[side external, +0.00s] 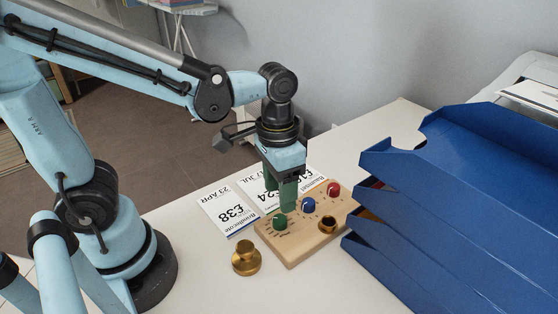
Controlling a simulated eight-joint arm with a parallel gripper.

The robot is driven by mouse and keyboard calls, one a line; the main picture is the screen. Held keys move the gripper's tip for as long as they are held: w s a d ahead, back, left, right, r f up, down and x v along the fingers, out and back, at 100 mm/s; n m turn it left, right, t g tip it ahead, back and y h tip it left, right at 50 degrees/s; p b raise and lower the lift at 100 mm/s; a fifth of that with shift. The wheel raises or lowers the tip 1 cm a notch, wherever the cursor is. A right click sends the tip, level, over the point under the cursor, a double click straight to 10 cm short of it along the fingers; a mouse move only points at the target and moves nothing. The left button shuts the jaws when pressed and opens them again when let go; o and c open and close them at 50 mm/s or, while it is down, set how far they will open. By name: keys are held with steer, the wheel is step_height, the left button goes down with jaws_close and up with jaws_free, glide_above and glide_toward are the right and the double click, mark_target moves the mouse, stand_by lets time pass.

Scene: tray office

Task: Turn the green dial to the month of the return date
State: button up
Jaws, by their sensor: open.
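The green dial (280,222) sits at the near left of a wooden board (292,250), with small markings around it too fine to read. My gripper (284,207) points down just above the green dial, with its green fingers open. I cannot tell whether the fingertips touch the dial or straddle it. The left card (228,208) reads 23 APR, £38 and Brindlecote. Which date is the return date cannot be told.
A brass knobbed weight (246,258) stands at the board's near left. Stacked blue trays (460,200) crowd the right. The near table is clear.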

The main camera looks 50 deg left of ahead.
mark_target(280, 218)
steer(key=shift+d+f, duration=0.15)
steer(key=shift+f, duration=3)
jaws_close()
steer(key=n, duration=0.5)
steer(key=shift+n, duration=0.3)
steer(key=n, duration=0.4)
steer(key=shift+s+n+t, duration=0.1)
steer(key=shift+n+t, duration=0.2)
steer(key=shift+n, duration=0.1)
